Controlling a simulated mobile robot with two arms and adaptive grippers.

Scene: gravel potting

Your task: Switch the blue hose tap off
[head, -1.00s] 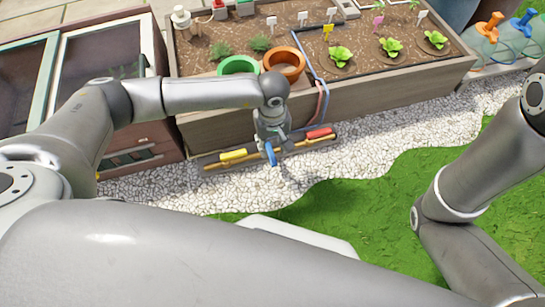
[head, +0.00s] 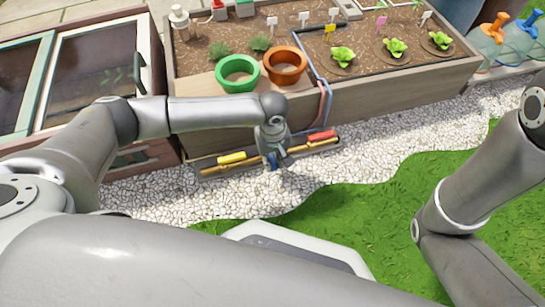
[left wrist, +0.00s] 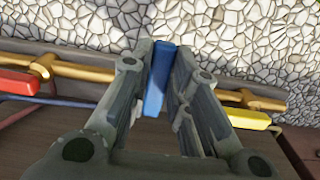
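The blue tap lever (left wrist: 158,80) stands between the two fingers of my left gripper (left wrist: 164,52) in the left wrist view. The fingers are close on either side of it; whether both press on it I cannot tell. In the head view my left gripper (head: 273,155) points down at the brass pipe in front of the planter, and only a little of the blue lever (head: 273,164) shows below it. A yellow lever (head: 232,158) is to its left and a red lever (head: 321,136) to its right. My right gripper is out of view.
The wooden planter (head: 400,82) stands behind the taps, with a green pot (head: 237,86) and an orange pot (head: 285,73) near its front edge. White gravel (head: 235,200) and grass lie in front. A cold frame (head: 95,75) is at left.

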